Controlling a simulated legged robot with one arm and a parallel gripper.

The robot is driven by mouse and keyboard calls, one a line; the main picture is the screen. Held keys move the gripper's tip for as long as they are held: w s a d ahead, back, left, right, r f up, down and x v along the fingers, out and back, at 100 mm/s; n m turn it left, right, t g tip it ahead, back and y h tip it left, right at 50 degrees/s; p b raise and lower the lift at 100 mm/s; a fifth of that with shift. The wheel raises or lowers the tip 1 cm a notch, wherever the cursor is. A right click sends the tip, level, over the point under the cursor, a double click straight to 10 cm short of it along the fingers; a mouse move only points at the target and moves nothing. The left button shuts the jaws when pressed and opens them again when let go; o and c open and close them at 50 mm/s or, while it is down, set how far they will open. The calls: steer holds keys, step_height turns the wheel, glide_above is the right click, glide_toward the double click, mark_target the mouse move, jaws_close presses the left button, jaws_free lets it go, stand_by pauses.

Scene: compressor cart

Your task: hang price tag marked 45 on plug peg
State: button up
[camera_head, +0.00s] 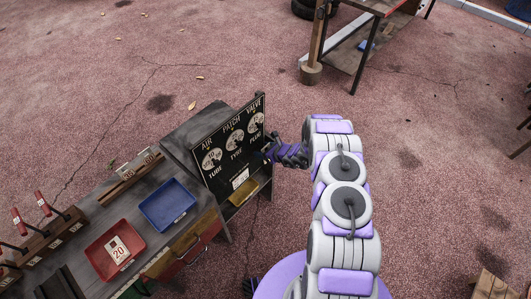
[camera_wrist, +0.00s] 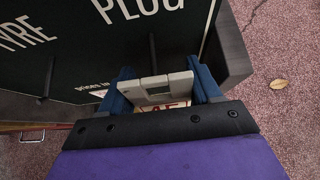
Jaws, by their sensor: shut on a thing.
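The black price board (camera_head: 228,165) stands upright at the cart's right end. In the wrist view, the word PLUG (camera_wrist: 138,10) is on the board, with a dark bare peg (camera_wrist: 152,48) below it. Another bare peg (camera_wrist: 48,76) is below TYRE. My gripper (camera_wrist: 163,88) is shut on a pale tag (camera_wrist: 168,103) with red digits that look like 45. The tag is mostly hidden by the gripper's body. It is in front of the board, below the plug peg in the picture; their gap cannot be judged. In the head view my gripper (camera_head: 270,153) is at the board's right side.
Round white tags (camera_head: 212,158) hang on the board's upper row. A blue tray (camera_head: 167,205) and a red tray (camera_head: 114,249) marked 20 lie on the cart top. A yellow tray (camera_head: 243,192) is low by the board. Open ground lies right of the board.

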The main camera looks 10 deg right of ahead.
steer(key=shift+w+a+f, duration=0.1)
steer(key=shift+w+a, duration=0.2)
steer(key=shift+w, duration=0.3)
steer(key=shift+w+a, duration=0.2)
steer(key=shift+a, duration=0.25)
